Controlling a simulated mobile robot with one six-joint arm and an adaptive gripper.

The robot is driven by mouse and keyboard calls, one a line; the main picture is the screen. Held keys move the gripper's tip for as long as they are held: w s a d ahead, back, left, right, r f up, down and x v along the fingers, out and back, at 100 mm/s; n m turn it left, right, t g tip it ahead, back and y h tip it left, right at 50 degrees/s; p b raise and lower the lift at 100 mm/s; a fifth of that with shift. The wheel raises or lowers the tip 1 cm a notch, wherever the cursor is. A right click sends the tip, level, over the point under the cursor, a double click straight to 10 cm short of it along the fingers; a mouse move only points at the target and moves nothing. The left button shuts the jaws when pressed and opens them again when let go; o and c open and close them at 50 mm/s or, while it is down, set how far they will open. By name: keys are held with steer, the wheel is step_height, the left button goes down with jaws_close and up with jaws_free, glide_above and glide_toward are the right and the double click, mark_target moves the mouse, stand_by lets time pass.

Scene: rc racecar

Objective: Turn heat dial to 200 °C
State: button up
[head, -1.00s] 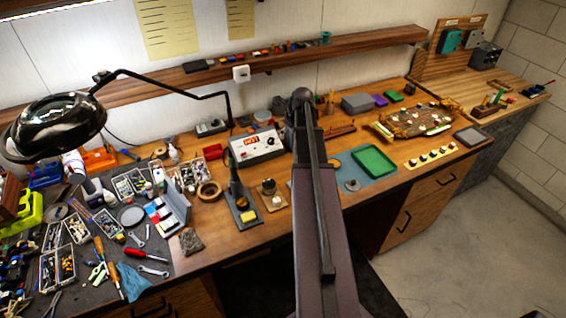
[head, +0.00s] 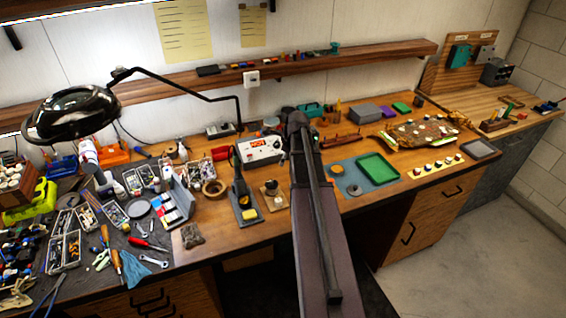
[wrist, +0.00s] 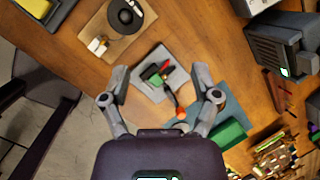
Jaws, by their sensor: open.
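The heat station (head: 258,150) is a pale box with a lit red display on its front, standing at the back of the bench in the head view. Its front dial is too small there to read its setting. My arm passes just right of the station, and my gripper is hidden in that view. In the wrist view my gripper (wrist: 160,72) is open and empty, its fingers apart above the bench. A small grey tray with red, green and black parts (wrist: 162,75) lies below, between the fingers. The dial cannot be made out in the wrist view.
An iron stand with yellow sponge (head: 243,205) and a small board with a round holder (head: 271,193) stand before the station. A dark box (wrist: 285,48) is at right in the wrist view. A green tray (head: 378,169) lies right of my arm. A lamp (head: 70,113) overhangs the left.

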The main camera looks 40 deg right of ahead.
steer(key=shift+s+a+f+n, duration=0.1)
steer(key=shift+a+f+n, duration=0.05)
steer(key=shift+a+n, duration=0.35)
stand_by(0.3)
steer(key=s+a+f+n+g+b, duration=0.1)
steer(key=s+a+n, duration=0.3)
steer(key=a+n, duration=0.5)
steer(key=s+a+f+n+g+b, duration=0.1)
steer(key=s+a+n, duration=0.3)
steer(key=a+n, duration=0.5)
steer(key=s+a+f+n+g+b, duration=0.1)
steer(key=s+a+f+n+b, duration=0.1)
steer(key=a+n, duration=0.7)
steer(key=s+a+f, duration=0.1)
steer(key=s+a, duration=0.1)
steer(key=a, duration=0.4)
steer(key=shift+g, duration=0.4)
steer(key=shift+w, duration=0.1)
steer(key=shift+d, duration=0.1)
